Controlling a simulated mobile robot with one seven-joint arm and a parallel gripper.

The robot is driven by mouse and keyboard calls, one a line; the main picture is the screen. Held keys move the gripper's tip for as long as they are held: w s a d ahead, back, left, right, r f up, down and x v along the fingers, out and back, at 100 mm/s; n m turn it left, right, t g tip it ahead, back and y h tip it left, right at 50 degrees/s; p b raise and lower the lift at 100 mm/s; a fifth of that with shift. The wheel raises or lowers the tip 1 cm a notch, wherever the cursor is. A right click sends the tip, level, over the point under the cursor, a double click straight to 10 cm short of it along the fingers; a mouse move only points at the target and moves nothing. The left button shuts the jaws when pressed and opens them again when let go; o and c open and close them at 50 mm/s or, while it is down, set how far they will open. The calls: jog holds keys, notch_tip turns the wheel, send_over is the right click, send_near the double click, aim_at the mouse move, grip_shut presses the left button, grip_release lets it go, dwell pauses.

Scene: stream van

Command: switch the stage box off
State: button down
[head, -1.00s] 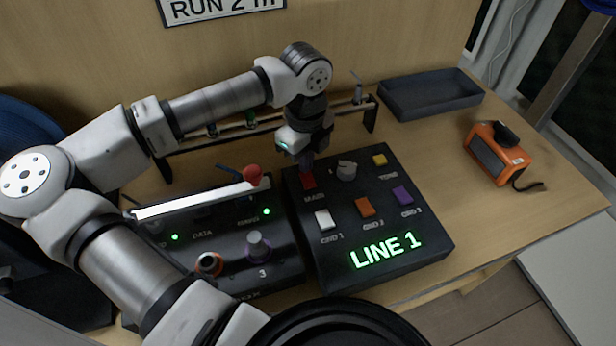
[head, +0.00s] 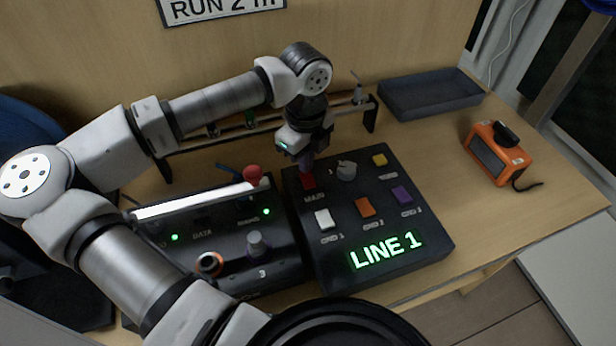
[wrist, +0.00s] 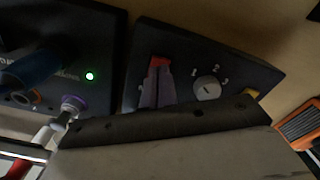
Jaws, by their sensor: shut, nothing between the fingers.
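A black box (head: 330,235) with the lit green sign LINE 1 stands right of centre on the bench. Its red MAIN switch (head: 308,181) is at the far left corner and shows red in the wrist view (wrist: 159,61). My gripper (head: 306,168) is shut and empty, pointing down at this switch. In the wrist view its fingertips (wrist: 157,82) overlap the switch; I cannot tell whether they touch it. A second dark box (head: 225,270), left of it, has lit green lights and is partly hidden by my arm. I cannot read a stage box name on either box.
The right box also carries a grey rotary knob (head: 346,170) and white (head: 324,219), orange (head: 365,207), purple (head: 402,195) and yellow (head: 379,160) switches. A rail stands behind. A grey tray (head: 430,100) and an orange device (head: 497,155) are at right, with clear bench between.

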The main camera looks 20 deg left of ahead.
jog(key=shift+f+b, duration=1)
jog(key=shift+b, duration=0.1)
dwell(0.6)
jog(key=shift+r, duration=0.1)
jog(key=shift+r+p, duration=1.25)
jog(key=shift+r, duration=2.2)
jog(key=shift+f, duration=0.1)
